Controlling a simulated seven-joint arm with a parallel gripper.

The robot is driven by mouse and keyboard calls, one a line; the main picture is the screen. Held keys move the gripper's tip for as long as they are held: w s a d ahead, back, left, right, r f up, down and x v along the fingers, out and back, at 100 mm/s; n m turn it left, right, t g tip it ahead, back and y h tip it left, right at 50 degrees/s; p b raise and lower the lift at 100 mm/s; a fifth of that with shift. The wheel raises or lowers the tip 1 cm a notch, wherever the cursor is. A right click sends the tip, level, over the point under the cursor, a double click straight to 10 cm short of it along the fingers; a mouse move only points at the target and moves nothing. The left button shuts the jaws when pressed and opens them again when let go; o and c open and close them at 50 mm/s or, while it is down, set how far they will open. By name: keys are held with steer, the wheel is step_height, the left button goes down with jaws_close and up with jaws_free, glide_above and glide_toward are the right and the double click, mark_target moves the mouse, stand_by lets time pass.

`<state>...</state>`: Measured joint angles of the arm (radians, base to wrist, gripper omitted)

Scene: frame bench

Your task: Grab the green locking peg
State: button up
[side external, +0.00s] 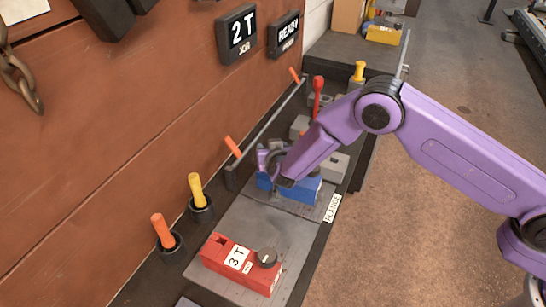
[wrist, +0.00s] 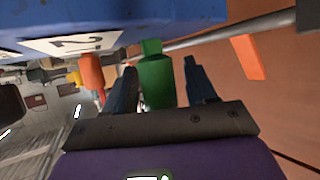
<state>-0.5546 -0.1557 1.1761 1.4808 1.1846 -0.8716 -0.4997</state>
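The green locking peg (wrist: 156,82) shows in the wrist view between the two dark fingers of my gripper (wrist: 160,66). The fingers are apart, one on each side of the peg. A gap shows between the peg and the right finger; the left finger appears very near the peg, and I cannot tell whether it touches. In the side external view my gripper (side external: 271,160) is at the blue block, and the green peg is hidden there.
The blue block (side external: 310,192), marked 2 in the wrist view (wrist: 20,32), is close to my gripper. A red block marked 3T (side external: 226,253) sits nearer the camera. Orange (side external: 162,231) and yellow (side external: 196,187) pegs stand in holders along the brown wall. A grey rail (side external: 268,124) runs behind.

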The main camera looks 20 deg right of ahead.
steer(key=c, duration=0.8)
steer(key=shift+c, duration=0.2)
